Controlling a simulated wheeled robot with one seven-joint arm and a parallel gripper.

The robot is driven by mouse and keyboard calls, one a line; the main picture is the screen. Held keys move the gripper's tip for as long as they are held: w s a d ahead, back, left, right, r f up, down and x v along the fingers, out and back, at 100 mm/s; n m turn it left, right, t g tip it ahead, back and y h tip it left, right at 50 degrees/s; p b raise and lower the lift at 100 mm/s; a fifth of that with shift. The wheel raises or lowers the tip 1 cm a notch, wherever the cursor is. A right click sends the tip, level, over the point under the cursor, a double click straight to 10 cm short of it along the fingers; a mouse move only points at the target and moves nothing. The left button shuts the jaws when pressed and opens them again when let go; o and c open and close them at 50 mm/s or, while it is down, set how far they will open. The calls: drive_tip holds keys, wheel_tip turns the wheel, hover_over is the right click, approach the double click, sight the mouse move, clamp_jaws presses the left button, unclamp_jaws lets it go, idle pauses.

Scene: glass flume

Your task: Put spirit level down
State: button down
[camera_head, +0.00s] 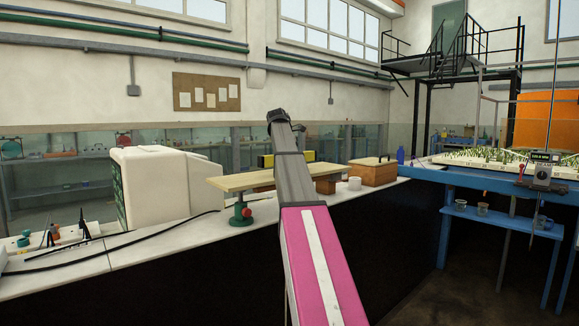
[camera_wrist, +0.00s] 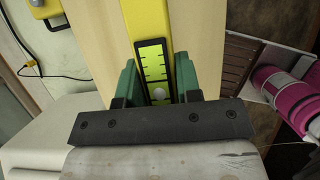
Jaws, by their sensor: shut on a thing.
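The spirit level is a yellow bar with a black-framed, yellow-green scaled window (camera_wrist: 156,62). In the wrist view it lies between the two green fingers of my gripper (camera_wrist: 157,80), which is shut on it. In the head view, yellow and black parts of the level (camera_head: 265,161) show on both sides of my arm, just above a pale wooden board (camera_head: 235,182). My arm hides its middle and my gripper there. The board also shows beneath the level in the wrist view (camera_wrist: 205,35). I cannot tell whether level and board touch.
The board rests on a green jack (camera_head: 241,214) at left and seems to rest on a brown block (camera_head: 326,185) at right. A white housing (camera_head: 165,190) stands left; a white cup (camera_head: 354,184) and wooden box (camera_head: 374,173) stand right. A black cable crosses the bench.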

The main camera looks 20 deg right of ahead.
drive_tip(key=shift+f, duration=1.85)
drive_tip(key=c, duration=0.8)
unclamp_jaws()
drive_tip(key=shift+f, duration=0.1)
drive_tip(key=v, duration=1.2)
drive_tip(key=shift+d, duration=0.1)
